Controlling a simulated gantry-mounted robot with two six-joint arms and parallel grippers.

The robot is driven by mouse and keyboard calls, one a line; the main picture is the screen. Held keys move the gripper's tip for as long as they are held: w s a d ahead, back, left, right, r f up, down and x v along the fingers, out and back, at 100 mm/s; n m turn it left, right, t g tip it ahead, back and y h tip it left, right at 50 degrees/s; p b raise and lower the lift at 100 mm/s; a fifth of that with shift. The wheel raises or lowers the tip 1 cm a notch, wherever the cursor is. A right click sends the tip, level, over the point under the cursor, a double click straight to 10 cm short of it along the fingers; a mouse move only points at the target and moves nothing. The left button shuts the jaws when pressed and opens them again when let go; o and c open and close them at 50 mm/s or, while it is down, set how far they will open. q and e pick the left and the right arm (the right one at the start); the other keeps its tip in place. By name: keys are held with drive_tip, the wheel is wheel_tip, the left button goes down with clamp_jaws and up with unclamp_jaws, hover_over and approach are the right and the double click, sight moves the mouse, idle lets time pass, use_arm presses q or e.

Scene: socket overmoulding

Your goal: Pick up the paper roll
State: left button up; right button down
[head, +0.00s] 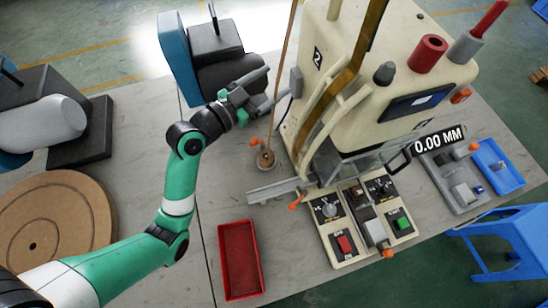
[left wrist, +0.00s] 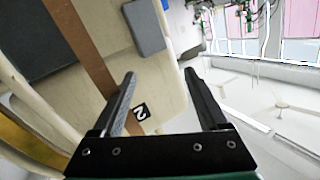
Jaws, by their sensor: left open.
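No thing in view is clearly a paper roll. A large flat brown disc (head: 62,218) with a small centre hole lies on the table at the left. A small round spool (head: 265,159) with a brown centre sits beside the machine, and a thin brown strip (head: 284,75) rises from it. My left gripper (head: 275,84) is open and empty in front of the cream machine (head: 321,110), above the spool and close to the strip. In the left wrist view the open fingers (left wrist: 160,88) show, with a brown strip (left wrist: 88,50) behind the left finger. My right gripper is out of view.
A red tray (head: 240,260) lies at the front of the table. Button panels (head: 345,238) and a blue tray (head: 497,167) lie to the right, beside a blue stool (head: 515,235). A dark and blue device (head: 215,55) stands behind my gripper.

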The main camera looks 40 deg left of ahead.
use_arm(q)
drive_tip(key=s+a+f+n+g, duration=0.1)
drive_tip(key=s+f, duration=0.3)
drive_tip(key=f, duration=0.4)
drive_tip(key=s+a+f+g, duration=0.2)
drive_tip(key=s+f, duration=0.2)
drive_tip(key=f, duration=0.4)
drive_tip(key=n+g, duration=0.1)
approach(264, 158)
drive_tip(key=shift+h, duration=0.3)
drive_tip(key=w+f, duration=0.1)
drive_tip(key=w, duration=0.1)
drive_tip(key=w+f, duration=0.1)
drive_tip(key=shift+w+f+b, duration=0.35)
drive_tip(key=shift+b, duration=0.05)
drive_tip(key=x, duration=0.5)
drive_tip(key=shift+w+r, duration=0.3)
drive_tip(key=shift+r, duration=0.1)
drive_tip(key=c, duration=1)
drive_tip(key=shift+c, duration=0.2)
drive_tip(key=shift+r, duration=0.15)
